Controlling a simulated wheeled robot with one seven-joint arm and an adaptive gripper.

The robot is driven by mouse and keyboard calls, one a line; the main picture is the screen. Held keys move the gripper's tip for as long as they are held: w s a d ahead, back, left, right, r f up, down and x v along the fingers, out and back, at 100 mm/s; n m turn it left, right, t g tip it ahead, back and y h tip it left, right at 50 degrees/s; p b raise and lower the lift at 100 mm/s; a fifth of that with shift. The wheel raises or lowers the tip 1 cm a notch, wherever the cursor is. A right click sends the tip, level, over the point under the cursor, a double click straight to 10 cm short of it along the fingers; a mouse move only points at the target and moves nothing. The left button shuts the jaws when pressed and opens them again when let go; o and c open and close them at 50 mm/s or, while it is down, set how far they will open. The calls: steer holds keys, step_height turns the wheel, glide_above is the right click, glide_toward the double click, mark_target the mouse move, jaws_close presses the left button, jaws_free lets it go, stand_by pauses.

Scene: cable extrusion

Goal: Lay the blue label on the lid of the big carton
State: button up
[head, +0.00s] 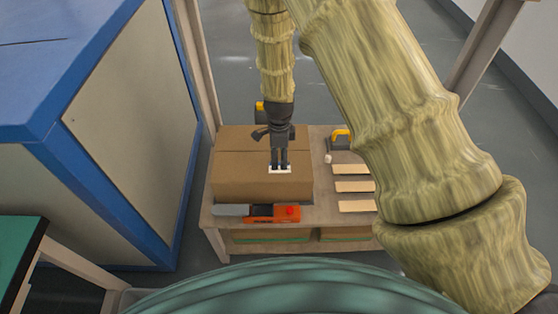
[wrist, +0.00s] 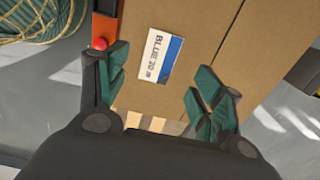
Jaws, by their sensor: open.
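The blue label (wrist: 160,57), white with a blue edge and the printed word BLUE, lies flat on the brown lid of the big carton (wrist: 202,25). In the head view the label (head: 287,170) is a small white patch near the front right of the lid of the carton (head: 240,186), partly hidden by my gripper. My gripper (head: 279,165) points down over it. In the wrist view the fingers of my gripper (wrist: 160,80) are spread apart, with the label between and just beyond their tips. They hold nothing.
An orange tool with a red knob (head: 272,213) lies on the bench along the carton's front. A blue-framed cabinet (head: 135,120) stands close on the left.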

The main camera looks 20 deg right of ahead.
step_height(320, 180, up, 7)
stand_by(0.4)
steer(key=shift+r, duration=0.1)
stand_by(0.7)
